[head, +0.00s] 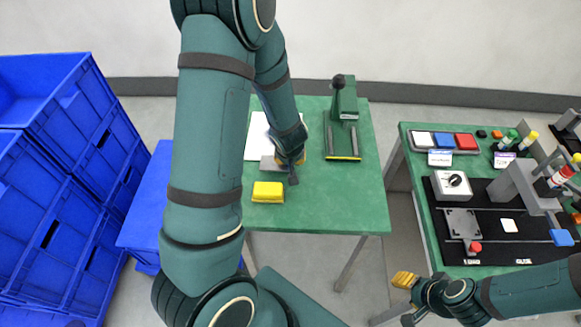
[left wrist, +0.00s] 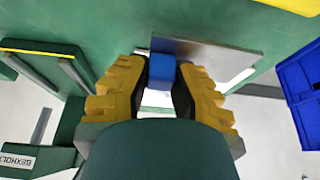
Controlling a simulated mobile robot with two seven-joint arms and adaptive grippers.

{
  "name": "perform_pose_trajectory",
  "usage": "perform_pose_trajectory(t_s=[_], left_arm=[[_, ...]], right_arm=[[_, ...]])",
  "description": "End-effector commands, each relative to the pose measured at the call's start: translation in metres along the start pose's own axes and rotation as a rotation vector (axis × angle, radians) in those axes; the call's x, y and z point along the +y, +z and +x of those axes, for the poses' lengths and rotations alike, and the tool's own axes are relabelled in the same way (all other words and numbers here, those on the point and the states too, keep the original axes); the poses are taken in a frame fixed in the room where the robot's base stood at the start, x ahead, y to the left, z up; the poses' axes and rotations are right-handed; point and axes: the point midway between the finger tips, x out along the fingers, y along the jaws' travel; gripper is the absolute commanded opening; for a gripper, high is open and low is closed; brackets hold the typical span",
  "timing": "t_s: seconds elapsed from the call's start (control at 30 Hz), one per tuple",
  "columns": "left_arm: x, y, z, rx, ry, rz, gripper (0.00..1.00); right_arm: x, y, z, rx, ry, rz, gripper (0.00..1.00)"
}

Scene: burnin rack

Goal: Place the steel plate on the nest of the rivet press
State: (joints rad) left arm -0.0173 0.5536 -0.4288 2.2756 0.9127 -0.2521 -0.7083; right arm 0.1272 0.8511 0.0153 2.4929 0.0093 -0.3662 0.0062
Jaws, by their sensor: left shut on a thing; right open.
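The steel plate (head: 270,163) is a flat grey sheet, partly hidden by my left gripper (head: 291,163) in the head view. In the left wrist view my left gripper (left wrist: 160,85) is shut on a blue block (left wrist: 161,70) at the edge of the steel plate (left wrist: 205,56). I cannot tell whether the plate touches the table. The green rivet press (head: 345,105), with a black-knobbed lever, stands just right of the gripper. Its base has two grey rails and a yellow front edge; the plate is beside it. My right gripper (head: 408,298) is open and empty at lower right.
A white sheet (head: 258,137) and a yellow block (head: 268,191) lie on the green table (head: 330,205), whose front right is clear. Blue crates (head: 60,190) are stacked at left.

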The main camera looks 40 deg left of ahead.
Motion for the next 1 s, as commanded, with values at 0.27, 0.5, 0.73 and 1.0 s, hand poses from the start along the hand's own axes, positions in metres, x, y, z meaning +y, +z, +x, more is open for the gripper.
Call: perform_pose_trajectory(t_s=[0.27,0.5,0.73,1.0], left_arm=[[0.0,0.014,0.033,-0.001,0.0,0.0,0.0],[0.001,0.013,0.03,0.0,0.001,0.001,0.0],[0.0,0.014,0.034,-0.001,0.0,0.0,0.46],[0.0,0.014,0.033,-0.001,0.0,0.0,0.46]], right_arm=[[0.008,0.01,0.021,-0.02,-0.002,-0.006,0.47],[0.007,0.01,0.019,-0.02,-0.002,-0.006,0.47],[0.008,0.011,0.021,-0.022,-0.003,-0.007,0.47],[0.008,0.01,0.021,-0.022,-0.002,-0.007,0.47]])
